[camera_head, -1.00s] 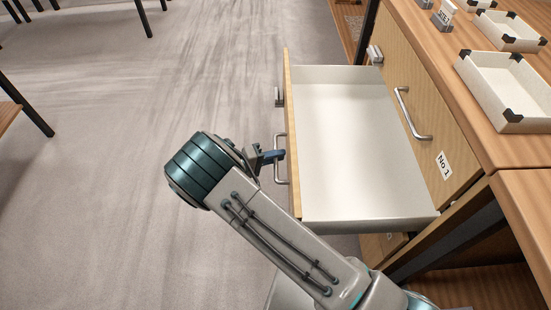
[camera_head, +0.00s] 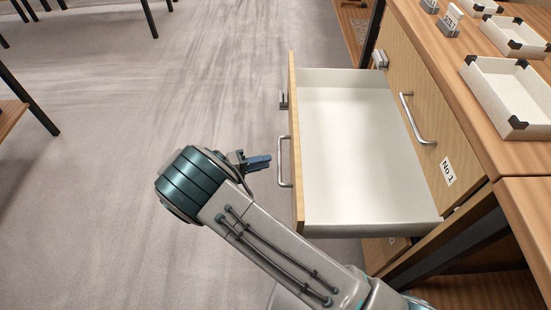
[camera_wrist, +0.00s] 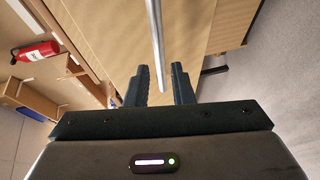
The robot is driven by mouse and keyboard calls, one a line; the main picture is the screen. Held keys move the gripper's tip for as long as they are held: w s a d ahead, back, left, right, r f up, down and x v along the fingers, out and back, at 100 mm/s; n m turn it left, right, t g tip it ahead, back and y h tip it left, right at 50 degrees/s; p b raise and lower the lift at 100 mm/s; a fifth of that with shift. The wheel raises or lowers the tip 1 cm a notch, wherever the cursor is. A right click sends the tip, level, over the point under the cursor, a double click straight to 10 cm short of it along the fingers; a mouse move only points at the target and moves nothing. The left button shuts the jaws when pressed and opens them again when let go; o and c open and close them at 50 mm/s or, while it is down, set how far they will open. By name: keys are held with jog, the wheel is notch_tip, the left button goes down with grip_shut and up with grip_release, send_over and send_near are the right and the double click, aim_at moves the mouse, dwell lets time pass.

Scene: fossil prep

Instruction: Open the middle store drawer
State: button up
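The middle store drawer (camera_head: 355,150) is pulled well out of the cabinet, and its white inside is empty. Its bar handle (camera_head: 284,162) is on the wooden front panel (camera_head: 296,150), facing left. My gripper (camera_head: 262,161) is a little left of this handle and apart from it. In the wrist view my gripper's two dark fingers (camera_wrist: 160,85) are spread with a gap between them, and nothing is held. A metal handle bar (camera_wrist: 155,40) crosses the wrist view beyond the fingertips, in front of a wooden panel.
Above is a closed drawer labelled No 1 (camera_head: 448,172) with its own handle (camera_head: 415,118). White trays (camera_head: 505,98) stand on the cabinet top. Floor (camera_head: 110,190) to the left is clear. A fire extinguisher (camera_wrist: 35,52) shows in the wrist view.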

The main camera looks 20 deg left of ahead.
jog(key=v, duration=0.7)
jog(key=shift+s+a, duration=0.25)
jog(key=shift+r, duration=0.1)
jog(key=w+d+r+m+g+y+p, duration=0.1)
jog(key=w+d+r+g+p, duration=0.2)
jog(key=d+r, duration=0.5)
jog(key=w+d+r+m+g+y+p, duration=0.2)
jog(key=d+r+g+p, duration=0.15)
jog(key=d+r, duration=0.45)
jog(key=w+d+r+m+g+y+p, duration=0.1)
jog(key=w+d+r+g+p, duration=0.2)
jog(key=d+r, duration=0.45)
jog(key=s+d+r+m+y+p, duration=0.2)
jog(key=s+d+r+y+p, duration=0.2)
jog(key=s+d+r, duration=0.3)
jog(key=s+d+r+m+t+y+p, duration=0.1)
jog(key=s+d+r+m+y+p, duration=0.1)
jog(key=s+d+r, duration=0.6)
jog(key=d+r+y+p, duration=0.1)
jog(key=d+r+p, duration=0.1)
jog(key=d, duration=0.3)
jog(key=shift+y, duration=0.4)
jog(key=shift+s+r, duration=0.1)
jog(key=shift+s, duration=0.05)
